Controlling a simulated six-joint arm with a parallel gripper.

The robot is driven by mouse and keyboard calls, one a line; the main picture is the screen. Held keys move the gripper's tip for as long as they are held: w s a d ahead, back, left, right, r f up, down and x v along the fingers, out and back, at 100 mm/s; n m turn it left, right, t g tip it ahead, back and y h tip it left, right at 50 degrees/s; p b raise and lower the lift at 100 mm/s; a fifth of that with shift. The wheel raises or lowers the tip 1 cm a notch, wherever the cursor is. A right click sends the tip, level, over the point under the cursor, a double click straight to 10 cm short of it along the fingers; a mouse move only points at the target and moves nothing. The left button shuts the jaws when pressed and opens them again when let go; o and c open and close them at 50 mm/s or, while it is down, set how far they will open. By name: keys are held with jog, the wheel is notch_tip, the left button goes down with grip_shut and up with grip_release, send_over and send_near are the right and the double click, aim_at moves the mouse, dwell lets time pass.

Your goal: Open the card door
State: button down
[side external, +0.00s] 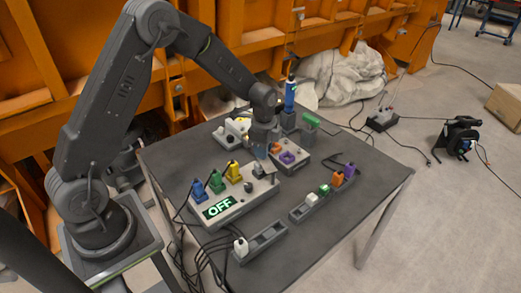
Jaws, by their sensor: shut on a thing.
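My gripper (262,152) points down at the right end of a light grey panel box (240,203). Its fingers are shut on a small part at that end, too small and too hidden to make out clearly. I cannot pick out the card door for certain; the gripper covers part of that area. The panel box has a green-lit display (219,206) reading OFF. Blue (198,188), green (216,182) and yellow (234,172) plugs stand along its back edge. A dark knob (248,186) sits on its top.
Right of the gripper is a grey box with a purple ring (288,157). A blue bottle-like object (290,95) stands behind. Racks with coloured plugs (324,198) and a white plug (241,246) lie in front. Cables hang off the table's front left. The table's right side (375,185) is clear.

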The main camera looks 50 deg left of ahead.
jog(key=w+d+m, duration=0.4)
jog(key=m, duration=1)
jog(key=shift+w+d, duration=0.2)
jog(key=shift+w, duration=0.15)
dwell(0.3)
jog(key=c, duration=0.9)
grip_release()
